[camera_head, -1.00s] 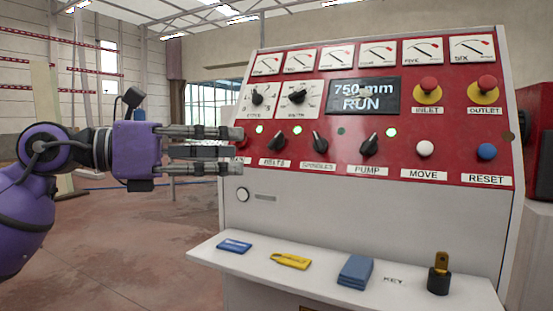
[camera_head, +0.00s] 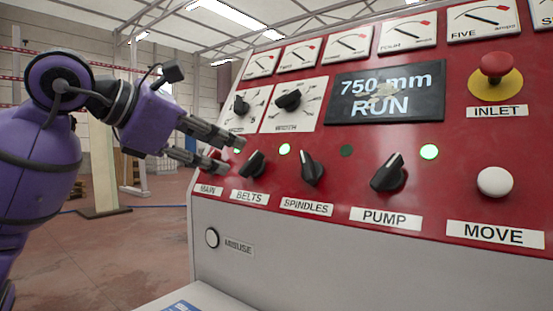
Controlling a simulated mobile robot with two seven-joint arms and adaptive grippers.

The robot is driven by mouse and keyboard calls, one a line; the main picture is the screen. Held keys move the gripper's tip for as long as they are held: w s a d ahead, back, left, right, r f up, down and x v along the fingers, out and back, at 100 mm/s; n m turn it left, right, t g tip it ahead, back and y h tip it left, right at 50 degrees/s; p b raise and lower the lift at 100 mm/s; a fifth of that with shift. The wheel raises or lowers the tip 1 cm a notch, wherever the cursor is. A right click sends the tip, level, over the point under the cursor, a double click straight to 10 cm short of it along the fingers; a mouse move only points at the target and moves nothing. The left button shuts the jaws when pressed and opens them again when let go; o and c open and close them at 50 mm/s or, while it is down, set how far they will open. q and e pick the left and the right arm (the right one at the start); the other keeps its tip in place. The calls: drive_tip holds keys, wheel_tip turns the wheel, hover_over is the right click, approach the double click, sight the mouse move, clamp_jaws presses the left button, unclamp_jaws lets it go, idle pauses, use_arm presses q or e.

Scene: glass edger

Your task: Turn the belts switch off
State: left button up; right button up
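The belts switch (camera_head: 252,164) is a black rotary knob on the red panel, above the BELTS label (camera_head: 249,197), with its pointer tilted to the upper right. A lit green lamp (camera_head: 285,149) is at its upper right. My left gripper (camera_head: 229,154) is open and empty, with its two fingers apart and pointing at the panel. Its tips are just left of the belts knob, in front of the main switch area; whether they touch anything I cannot tell. The main switch is mostly hidden behind the lower finger. My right gripper is not in view.
The pump knob (camera_head: 388,173) tilts right. A white MOVE button (camera_head: 494,182) and red INLET button (camera_head: 495,66) are farther right. The display (camera_head: 385,94) reads 750 mm RUN.

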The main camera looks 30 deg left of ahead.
sight(250, 159)
use_arm(q)
drive_tip(key=shift+p+x, duration=0.35)
drive_tip(key=shift+x, duration=3.3)
drive_tip(key=shift+c, duration=0.5)
